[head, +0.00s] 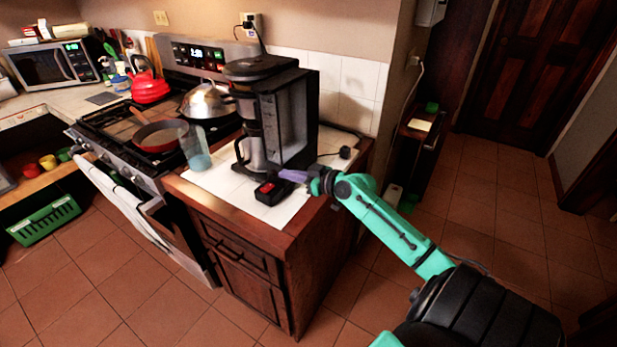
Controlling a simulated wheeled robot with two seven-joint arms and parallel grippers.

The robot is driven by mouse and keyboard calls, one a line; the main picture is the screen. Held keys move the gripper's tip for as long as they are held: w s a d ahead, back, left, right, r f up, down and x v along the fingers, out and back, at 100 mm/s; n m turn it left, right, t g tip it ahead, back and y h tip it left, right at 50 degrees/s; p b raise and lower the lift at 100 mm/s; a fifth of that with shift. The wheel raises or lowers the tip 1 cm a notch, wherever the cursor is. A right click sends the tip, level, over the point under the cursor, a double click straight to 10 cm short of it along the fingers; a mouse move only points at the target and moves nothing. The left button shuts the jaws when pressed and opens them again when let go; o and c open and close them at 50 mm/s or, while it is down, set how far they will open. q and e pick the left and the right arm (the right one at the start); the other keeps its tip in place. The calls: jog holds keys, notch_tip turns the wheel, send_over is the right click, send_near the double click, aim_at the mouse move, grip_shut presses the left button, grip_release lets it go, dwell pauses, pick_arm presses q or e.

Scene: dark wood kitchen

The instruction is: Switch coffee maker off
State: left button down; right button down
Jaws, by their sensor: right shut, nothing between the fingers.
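The black coffee maker (290,112) stands upright on the tiled counter, with a metal carafe (251,148) in it. A small black switch box with a red part (270,190) sits on the counter in front of it. My right gripper (284,175) is shut and empty. Its purple fingertips are at the right edge of the box; I cannot tell whether they touch it. The switch's position is too small to tell. My left gripper is not in view.
The stove holds a red pan (160,136), a silver pot (206,101) and a red kettle (150,88). A black plug (346,153) lies at the counter's right. The tiled floor (480,215) to the right is clear.

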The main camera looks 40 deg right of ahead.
jog(key=b+v, duration=0.1)
jog(key=v, duration=0.4)
jog(key=shift+s+d+r+b, duration=0.1)
jog(key=shift+s+r+b, duration=0.05)
jog(key=shift+s+b, duration=0.2)
